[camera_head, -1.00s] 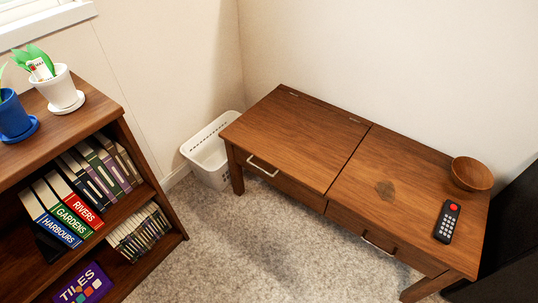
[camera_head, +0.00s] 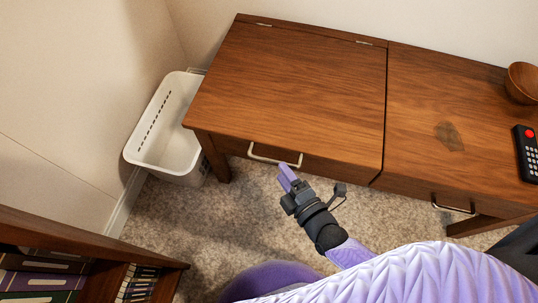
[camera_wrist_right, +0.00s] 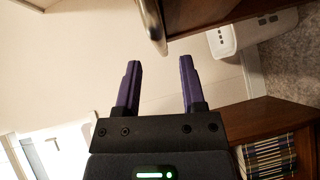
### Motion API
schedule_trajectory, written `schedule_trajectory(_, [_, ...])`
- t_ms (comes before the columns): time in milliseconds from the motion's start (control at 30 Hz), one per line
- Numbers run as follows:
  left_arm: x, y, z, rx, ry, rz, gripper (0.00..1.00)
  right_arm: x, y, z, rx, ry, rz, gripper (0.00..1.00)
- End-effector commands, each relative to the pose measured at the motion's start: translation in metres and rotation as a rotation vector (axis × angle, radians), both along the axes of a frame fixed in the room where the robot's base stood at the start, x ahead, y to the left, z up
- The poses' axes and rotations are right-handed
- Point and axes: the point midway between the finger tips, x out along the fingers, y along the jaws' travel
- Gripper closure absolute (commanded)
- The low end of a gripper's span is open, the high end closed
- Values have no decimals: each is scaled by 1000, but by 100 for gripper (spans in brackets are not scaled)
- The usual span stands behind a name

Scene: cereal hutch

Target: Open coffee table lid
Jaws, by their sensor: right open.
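The wooden coffee table has a hinged lid (camera_head: 290,85) on its left half, closed and lying flush with the right half of the top. Two small hinges show along its back edge. A metal handle (camera_head: 274,158) is on the front face below the lid. My right gripper (camera_head: 285,170) is just in front of this handle, apart from it as far as I can tell. Its two purple fingers are open and empty in the wrist view (camera_wrist_right: 158,75), with the table's dark edge (camera_wrist_right: 205,14) and a metal handle (camera_wrist_right: 152,22) close ahead. My left gripper is out of view.
A white basket (camera_head: 137,151) stands left of the table. A bowl (camera_head: 522,82) and a remote (camera_head: 526,153) are on the right half, off the lid. A second handle (camera_head: 453,208) is at front right. A bookshelf (camera_head: 60,235) stands at lower left.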

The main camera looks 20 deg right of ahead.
Motion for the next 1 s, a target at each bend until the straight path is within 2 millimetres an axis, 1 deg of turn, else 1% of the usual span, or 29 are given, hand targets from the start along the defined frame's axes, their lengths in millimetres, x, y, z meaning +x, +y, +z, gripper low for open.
schedule_trajectory(33, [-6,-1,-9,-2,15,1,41,11,3,-9,1,1,0,48])
schedule_trajectory(100, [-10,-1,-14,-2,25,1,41,27,6,-11,2,3,1,48])
schedule_trajectory(133, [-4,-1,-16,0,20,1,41,30,7,-10,0,4,0,48])
schedule_trajectory(200, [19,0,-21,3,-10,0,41,38,8,-10,2,4,0,48])
schedule_trajectory(333, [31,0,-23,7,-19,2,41,46,10,-9,0,3,0,48])
schedule_trajectory(567, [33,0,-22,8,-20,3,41,47,10,-8,0,3,0,48])
schedule_trajectory(600, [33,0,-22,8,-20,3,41,47,10,-8,0,3,0,52])
schedule_trajectory(667, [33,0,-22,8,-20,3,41,47,10,-8,0,3,0,65])
schedule_trajectory(700, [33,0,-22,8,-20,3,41,47,10,-8,0,3,0,74])
schedule_trajectory(767, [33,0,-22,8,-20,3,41,47,10,-8,0,3,0,86])
schedule_trajectory(800, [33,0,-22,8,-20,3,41,47,10,-8,0,3,0,95])
schedule_trajectory(833, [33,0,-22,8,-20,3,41,47,10,-8,0,3,0,100])
schedule_trajectory(1000, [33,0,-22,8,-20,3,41,47,10,-8,0,4,0,100])
